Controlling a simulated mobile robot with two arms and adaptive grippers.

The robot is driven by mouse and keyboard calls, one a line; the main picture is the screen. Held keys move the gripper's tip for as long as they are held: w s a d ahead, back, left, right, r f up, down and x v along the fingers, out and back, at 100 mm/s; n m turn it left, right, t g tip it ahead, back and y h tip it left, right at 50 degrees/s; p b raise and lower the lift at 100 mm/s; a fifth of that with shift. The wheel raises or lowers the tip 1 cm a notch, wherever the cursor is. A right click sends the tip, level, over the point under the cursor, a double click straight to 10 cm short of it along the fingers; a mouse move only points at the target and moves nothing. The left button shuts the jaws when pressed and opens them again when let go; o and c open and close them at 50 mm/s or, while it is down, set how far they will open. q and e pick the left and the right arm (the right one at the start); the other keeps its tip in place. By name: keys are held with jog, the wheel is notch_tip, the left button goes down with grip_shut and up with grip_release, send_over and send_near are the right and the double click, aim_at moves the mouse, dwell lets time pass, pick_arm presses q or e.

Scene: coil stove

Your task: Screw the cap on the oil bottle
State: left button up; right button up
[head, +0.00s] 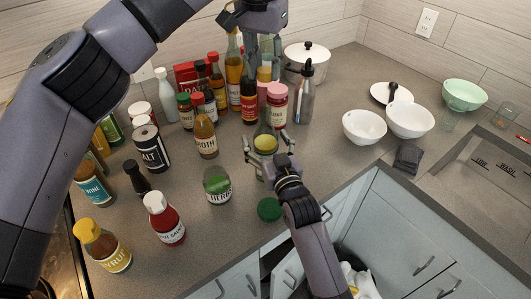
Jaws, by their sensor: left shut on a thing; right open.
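The oil bottle (264,121) is a tall green glass bottle standing upright among the bottles on the counter. A yellow-orange cap (264,74) shows at the top of its neck; I cannot tell whether it is seated on the threads. My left gripper (264,62) comes down from above and is shut on the cap; its fingers are hard to make out against the glass behind. My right gripper (268,142) is open, with one finger on each side of the bottle's lower body. The wrist hides part of the bottle's base.
A broth bottle (205,138) and herb jar (217,187) are on the left. A green lid (269,209) lies near the front edge. White bowls (364,127) stand further right.

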aim_at(266, 102)
jog(key=shift+c, duration=0.2)
jog(key=c, duration=1.7)
pick_arm(q)
jog(key=shift+f, duration=2.45)
pick_arm(e)
jog(key=shift+c, duration=0.3)
